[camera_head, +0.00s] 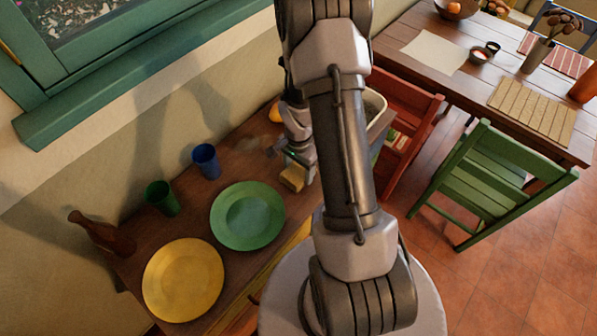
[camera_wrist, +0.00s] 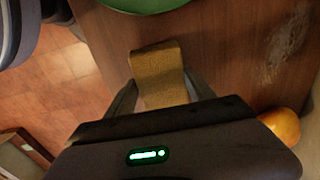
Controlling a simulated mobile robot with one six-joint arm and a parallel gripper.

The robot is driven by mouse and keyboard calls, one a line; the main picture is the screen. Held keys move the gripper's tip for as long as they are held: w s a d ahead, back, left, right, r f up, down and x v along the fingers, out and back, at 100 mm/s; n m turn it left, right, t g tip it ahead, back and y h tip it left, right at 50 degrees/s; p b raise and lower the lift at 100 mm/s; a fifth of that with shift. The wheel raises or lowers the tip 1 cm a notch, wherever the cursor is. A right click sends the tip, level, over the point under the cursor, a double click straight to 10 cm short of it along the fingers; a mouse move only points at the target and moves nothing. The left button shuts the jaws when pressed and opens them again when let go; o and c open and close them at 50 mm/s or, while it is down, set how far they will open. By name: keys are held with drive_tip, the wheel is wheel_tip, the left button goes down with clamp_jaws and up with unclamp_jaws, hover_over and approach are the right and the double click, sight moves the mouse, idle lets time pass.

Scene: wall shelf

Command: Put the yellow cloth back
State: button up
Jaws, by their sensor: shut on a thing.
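The yellow cloth (camera_head: 292,178) is a small, folded, mustard-coloured block. My gripper (camera_wrist: 162,93) is shut on it, with one finger on each side, and the cloth (camera_wrist: 158,66) sticks out beyond the fingertips in the wrist view. In the head view my gripper is partly hidden behind my own arm. The cloth is over the brown wooden top (camera_head: 190,220), close to its front edge and right of the green plate. I cannot tell whether it touches the wood. A pale smear (camera_wrist: 287,45) marks the wood beside it in the wrist view.
A green plate (camera_head: 247,216), yellow plate (camera_head: 183,280), blue cup (camera_head: 206,161), green cup (camera_head: 161,198) and brown bottle (camera_head: 103,234) stand left on the wooden top. An orange fruit (camera_wrist: 283,126) lies near my gripper. A red chair (camera_head: 405,125) and green chair (camera_head: 490,180) stand right.

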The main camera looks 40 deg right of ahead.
drive_tip(key=shift+f, duration=0.55)
drive_tip(key=shift+r, duration=0.1)
drive_tip(key=shift+c, duration=0.5)
drive_tip(key=o, duration=1.3)
